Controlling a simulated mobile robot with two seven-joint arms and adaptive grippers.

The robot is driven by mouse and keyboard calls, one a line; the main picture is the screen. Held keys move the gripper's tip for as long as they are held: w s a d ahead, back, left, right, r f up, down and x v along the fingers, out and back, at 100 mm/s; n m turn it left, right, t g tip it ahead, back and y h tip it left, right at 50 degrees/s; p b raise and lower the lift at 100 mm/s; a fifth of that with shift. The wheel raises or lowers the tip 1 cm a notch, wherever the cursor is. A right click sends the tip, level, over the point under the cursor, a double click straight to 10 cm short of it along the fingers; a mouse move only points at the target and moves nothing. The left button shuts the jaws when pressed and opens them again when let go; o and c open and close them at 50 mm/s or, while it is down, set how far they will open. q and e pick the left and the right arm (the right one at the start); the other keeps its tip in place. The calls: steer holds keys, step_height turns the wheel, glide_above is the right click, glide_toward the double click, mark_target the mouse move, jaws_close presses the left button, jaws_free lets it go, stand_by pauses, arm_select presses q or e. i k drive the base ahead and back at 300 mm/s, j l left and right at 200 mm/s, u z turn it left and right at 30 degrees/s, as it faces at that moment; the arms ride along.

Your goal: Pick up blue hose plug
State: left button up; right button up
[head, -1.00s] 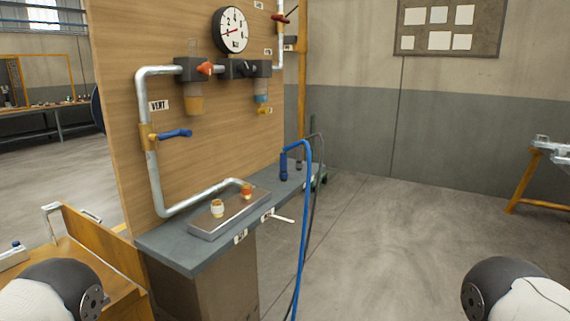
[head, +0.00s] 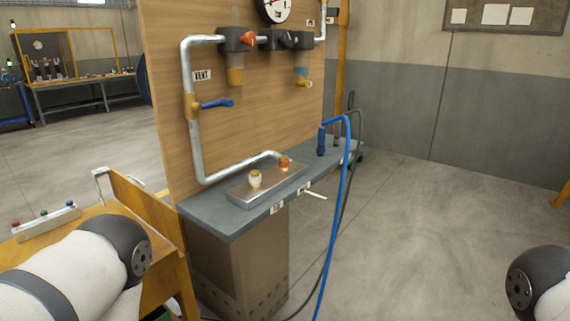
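The blue hose plug (head: 321,141) stands upright toward the far right end of the grey bench top (head: 232,215). A blue hose (head: 343,190) loops up from it, hangs over the front edge and runs down to the floor. A dark plug (head: 337,136) with a dark hose stands just behind it. Parts of both my arms show at the lower left and lower right corners. Neither gripper is in view.
A metal block (head: 240,193) with two fittings lies on the bench. A wooden panel (head: 262,105) with pipe, blue-handled valve (head: 216,104) and gauge (head: 273,8) rises behind. A wooden bench (head: 150,215) is at left. Floor at right is clear.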

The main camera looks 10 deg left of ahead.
mark_target(322, 129)
steer(key=i+j+u, duration=0.1)
steer(key=i+j, duration=0.2)
steer(key=i+j+u, duration=0.1)
steer(key=i+j, duration=0.2)
steer(key=i, duration=0.15)
